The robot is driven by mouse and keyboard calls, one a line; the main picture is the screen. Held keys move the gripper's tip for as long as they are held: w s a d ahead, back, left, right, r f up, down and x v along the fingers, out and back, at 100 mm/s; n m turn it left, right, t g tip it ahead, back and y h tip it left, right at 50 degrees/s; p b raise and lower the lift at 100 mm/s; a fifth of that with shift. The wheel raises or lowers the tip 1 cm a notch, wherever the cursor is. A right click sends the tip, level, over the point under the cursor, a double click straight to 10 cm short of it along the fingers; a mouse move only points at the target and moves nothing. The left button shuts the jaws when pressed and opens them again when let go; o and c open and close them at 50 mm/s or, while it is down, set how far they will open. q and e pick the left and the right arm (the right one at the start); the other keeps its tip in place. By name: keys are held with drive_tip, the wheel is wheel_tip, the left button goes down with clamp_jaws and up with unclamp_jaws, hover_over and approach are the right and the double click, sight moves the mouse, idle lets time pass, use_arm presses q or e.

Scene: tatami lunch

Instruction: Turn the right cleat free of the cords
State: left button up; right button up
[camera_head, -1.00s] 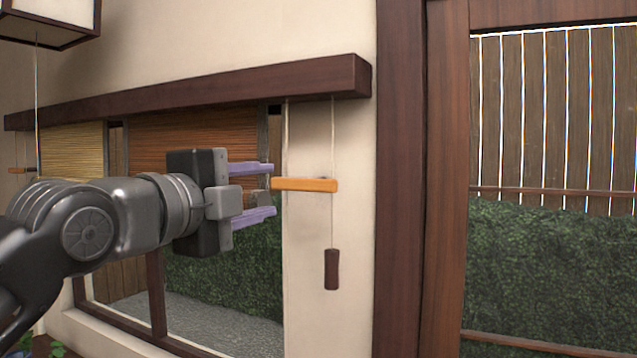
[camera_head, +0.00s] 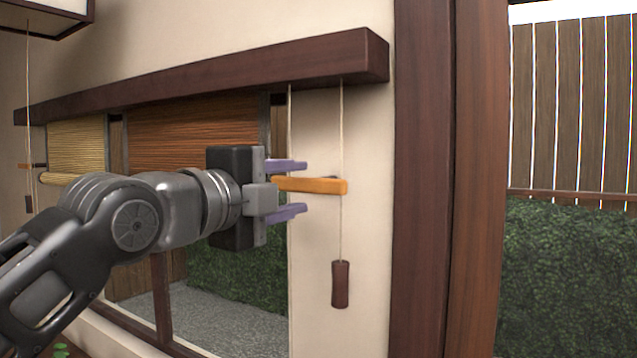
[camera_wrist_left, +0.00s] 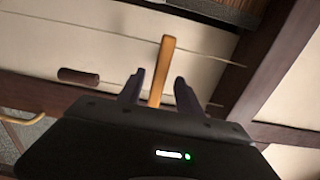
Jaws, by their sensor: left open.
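The right cleat (camera_head: 318,186) is an orange wooden bar, lying nearly level on the cream wall beside the window. In the left wrist view the cleat (camera_wrist_left: 161,72) runs between the two fingers. Two pale cords (camera_head: 341,130) come down from the dark rail near it, and a dark brown cord weight (camera_head: 340,284) hangs below its right end. My left gripper (camera_head: 290,188) is open, with one lilac finger above the cleat and one below it. My right gripper is not in view.
A dark wooden rail (camera_head: 210,78) runs above the window, with an orange-brown blind (camera_head: 190,130) and a yellow blind (camera_head: 76,150) under it. A second small cleat (camera_head: 32,165) is at the far left. A dark door post (camera_head: 425,200) stands right of the wall strip.

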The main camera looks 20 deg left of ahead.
sight(318, 184)
use_arm(q)
drive_tip(key=w, duration=0.2)
drive_tip(key=w+p, duration=0.1)
drive_tip(key=w, duration=0.1)
drive_tip(key=w+d+p, duration=0.1)
drive_tip(key=w, duration=0.2)
clamp_jaws()
idle(0.4)
